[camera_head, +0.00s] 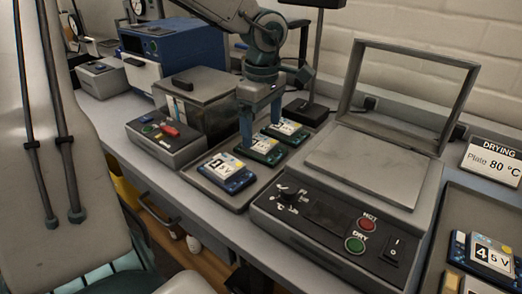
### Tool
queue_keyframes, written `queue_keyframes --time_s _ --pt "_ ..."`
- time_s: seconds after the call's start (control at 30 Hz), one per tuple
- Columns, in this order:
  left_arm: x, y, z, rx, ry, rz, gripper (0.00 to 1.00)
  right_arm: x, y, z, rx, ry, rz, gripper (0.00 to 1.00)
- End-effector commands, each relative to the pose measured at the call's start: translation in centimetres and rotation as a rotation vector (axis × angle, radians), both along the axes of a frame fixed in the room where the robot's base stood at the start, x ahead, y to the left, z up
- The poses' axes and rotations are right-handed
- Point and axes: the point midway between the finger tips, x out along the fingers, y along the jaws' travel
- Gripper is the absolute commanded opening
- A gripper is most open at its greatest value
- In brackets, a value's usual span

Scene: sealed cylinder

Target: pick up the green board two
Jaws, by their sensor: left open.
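A green board (262,149) with a white label lies in the middle of a row of three boards on a grey tray (232,203); its number is too small to read surely. A blue board (227,172) lies nearer to me, and another greenish board (286,129) lies farther back, partly covered by a finger. My left gripper (260,134) points down with its fingers apart, at or just above the middle green board. I cannot tell whether the fingers touch it. My right gripper is out of view.
Right of the tray stands a drying plate (375,165) with its framed lid raised. A grey box with buttons (166,138) stands to the left. A second tray (447,240) with more boards (488,255) is at the far right, under a drying sign (493,163).

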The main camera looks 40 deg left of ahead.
Motion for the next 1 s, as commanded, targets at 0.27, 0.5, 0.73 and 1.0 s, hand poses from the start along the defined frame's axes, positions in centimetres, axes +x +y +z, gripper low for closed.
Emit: queue_keyframes --time_s 0.27,0.5,0.73,1.0 --pt "0.2 0.7 -3.7 -0.002 0.004 0.000 0.89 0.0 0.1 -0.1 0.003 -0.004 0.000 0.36" --pt "0.3 0.7 -5.2 0.000 -0.001 0.000 0.89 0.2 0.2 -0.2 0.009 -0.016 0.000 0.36" --pt "0.3 0.7 -5.2 0.000 -0.002 0.001 0.75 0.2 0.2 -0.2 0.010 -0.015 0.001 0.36" --pt "0.3 0.7 -5.2 0.000 -0.002 0.001 0.39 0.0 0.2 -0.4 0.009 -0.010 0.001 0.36"
